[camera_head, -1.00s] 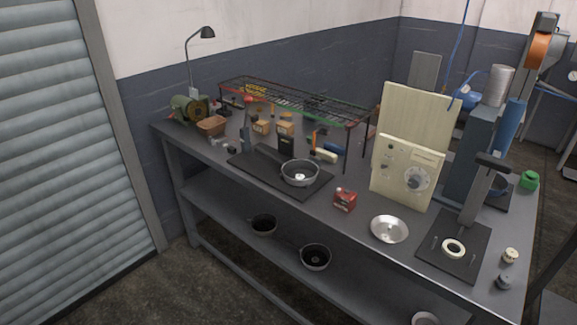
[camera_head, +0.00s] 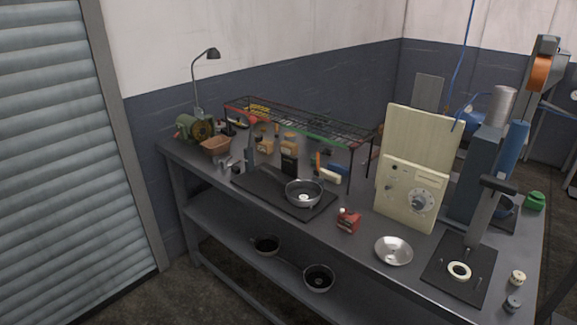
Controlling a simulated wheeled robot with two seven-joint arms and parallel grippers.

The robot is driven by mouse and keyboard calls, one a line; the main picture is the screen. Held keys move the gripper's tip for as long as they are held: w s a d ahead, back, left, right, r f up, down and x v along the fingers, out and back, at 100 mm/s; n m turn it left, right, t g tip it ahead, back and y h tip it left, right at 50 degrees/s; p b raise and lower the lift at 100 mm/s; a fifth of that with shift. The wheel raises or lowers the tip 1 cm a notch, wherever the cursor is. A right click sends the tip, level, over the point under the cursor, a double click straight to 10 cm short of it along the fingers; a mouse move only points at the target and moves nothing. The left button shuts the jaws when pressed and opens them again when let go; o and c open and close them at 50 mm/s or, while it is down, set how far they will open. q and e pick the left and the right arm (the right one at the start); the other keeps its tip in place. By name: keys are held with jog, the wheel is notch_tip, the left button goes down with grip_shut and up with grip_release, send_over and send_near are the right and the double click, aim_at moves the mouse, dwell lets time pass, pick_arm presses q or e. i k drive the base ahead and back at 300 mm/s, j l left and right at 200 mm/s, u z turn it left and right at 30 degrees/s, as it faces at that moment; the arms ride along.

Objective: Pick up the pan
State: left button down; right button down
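Neither of my grippers is in view.
A wire rack (camera_head: 300,122) stands behind the mat. A small red box (camera_head: 348,220) and a cream control box (camera_head: 412,193) are right of the pan. A press (camera_head: 478,205) stands at the right end. A lamp (camera_head: 194,80) and grinder (camera_head: 195,129) are at the left. Bare floor lies before the bench.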

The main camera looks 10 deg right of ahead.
aim_at(301, 192)
jog(key=i+j, duration=0.55)
jog(key=i+z, duration=0.1)
jog(key=z, duration=1.4)
